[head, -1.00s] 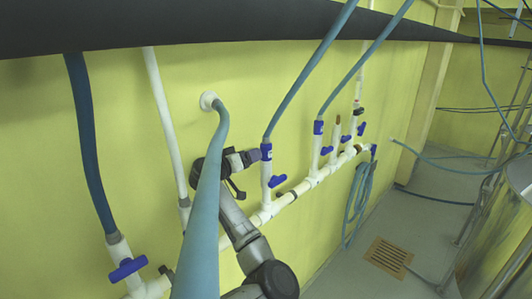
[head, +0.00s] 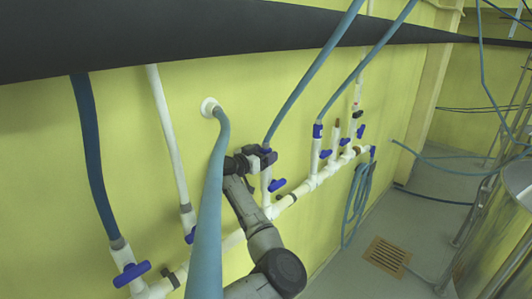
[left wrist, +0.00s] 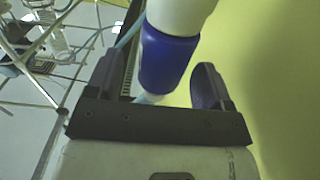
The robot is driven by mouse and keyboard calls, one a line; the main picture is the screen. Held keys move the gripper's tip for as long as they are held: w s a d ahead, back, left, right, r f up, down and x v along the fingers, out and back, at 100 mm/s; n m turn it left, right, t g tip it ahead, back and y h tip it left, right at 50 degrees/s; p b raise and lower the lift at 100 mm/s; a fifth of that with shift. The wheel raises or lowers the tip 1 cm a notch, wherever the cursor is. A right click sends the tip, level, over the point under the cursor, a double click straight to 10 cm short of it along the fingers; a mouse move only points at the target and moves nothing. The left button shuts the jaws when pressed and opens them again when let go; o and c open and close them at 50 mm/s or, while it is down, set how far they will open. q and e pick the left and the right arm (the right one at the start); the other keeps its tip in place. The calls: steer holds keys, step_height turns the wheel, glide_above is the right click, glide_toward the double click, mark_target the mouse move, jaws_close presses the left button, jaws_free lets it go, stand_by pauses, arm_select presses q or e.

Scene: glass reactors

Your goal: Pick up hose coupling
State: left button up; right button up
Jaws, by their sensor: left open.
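The blue hose coupling (left wrist: 166,62) sits between the two dark fingers of my left gripper (left wrist: 155,80) in the left wrist view, joined to a white pipe. The left gripper is open, with a gap visible on the right side of the coupling. In the head view, the left gripper (head: 262,158) is at the top of a white valve pipe, where a blue-grey hose (head: 310,75) meets it. The gripper mostly hides the coupling there. My right gripper is not in view.
A blue valve handle (head: 277,185) is just below the gripper. A thick hose (head: 207,215) passes in front of my left arm. More valves with blue couplings (head: 318,130) stand farther along the white pipe (head: 310,184). The yellow wall is close behind.

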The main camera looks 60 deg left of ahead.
arm_select(q)
steer(key=shift+x, duration=0.9)
steer(key=shift+c, duration=0.2)
steer(key=c, duration=0.9)
steer(key=shift+c, duration=0.7)
steer(key=shift+r, duration=0.1)
